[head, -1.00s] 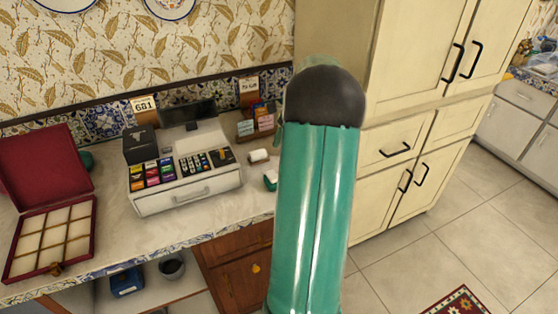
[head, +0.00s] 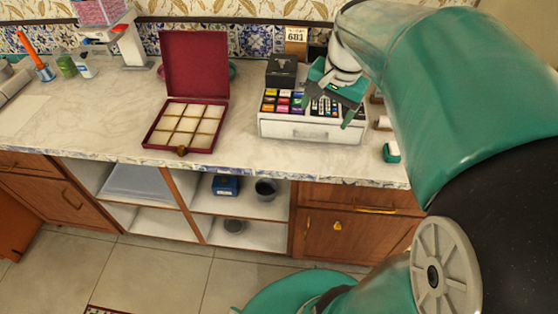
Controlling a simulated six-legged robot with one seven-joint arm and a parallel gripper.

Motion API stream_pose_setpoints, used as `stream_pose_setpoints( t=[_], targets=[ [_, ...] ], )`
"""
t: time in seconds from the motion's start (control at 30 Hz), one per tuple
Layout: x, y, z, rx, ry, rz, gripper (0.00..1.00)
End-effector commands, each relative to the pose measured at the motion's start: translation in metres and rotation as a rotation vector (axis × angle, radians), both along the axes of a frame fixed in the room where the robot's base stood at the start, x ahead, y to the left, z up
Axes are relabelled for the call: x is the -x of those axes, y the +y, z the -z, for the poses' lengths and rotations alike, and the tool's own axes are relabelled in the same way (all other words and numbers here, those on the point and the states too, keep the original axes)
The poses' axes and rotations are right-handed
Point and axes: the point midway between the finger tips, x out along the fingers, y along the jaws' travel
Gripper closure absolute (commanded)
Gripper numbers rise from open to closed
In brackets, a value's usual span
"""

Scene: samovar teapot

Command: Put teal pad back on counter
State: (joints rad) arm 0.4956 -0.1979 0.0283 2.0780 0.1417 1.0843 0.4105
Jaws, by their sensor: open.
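A small teal and white block (head: 391,152), which may be the teal pad, lies on the marble counter (head: 240,145) near its front edge, right of the cash register. It is small, and my arm passes close on its right. My gripper (head: 327,114) points down in front of or over the register's keys, with its teal fingers spread and nothing seen between them. It is left of and farther back than the teal block, apart from it. A teal round thing (head: 232,70) shows partly behind the red box's lid.
The white cash register (head: 300,128) stands under my gripper, with a black box (head: 281,71) behind. An open red compartment box (head: 190,120) is to its left. Open shelves (head: 240,203) are below.

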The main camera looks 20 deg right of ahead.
Motion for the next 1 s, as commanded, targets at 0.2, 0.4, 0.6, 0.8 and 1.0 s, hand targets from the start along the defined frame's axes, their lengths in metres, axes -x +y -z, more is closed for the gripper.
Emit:
stream_pose_setpoints(
  t=[0.2, 0.4, 0.6, 0.8, 1.0],
  targets=[
    [0.042, 0.091, -0.009, 0.170, -0.121, -0.427, 0.23],
    [0.081, 0.140, -0.002, 0.298, -0.226, -0.750, 0.23],
    [0.096, 0.154, 0.005, 0.348, -0.268, -0.874, 0.23],
    [0.096, 0.154, 0.005, 0.350, -0.268, -0.876, 0.23],
    [0.096, 0.154, 0.005, 0.348, -0.267, -0.874, 0.23]
  ],
)
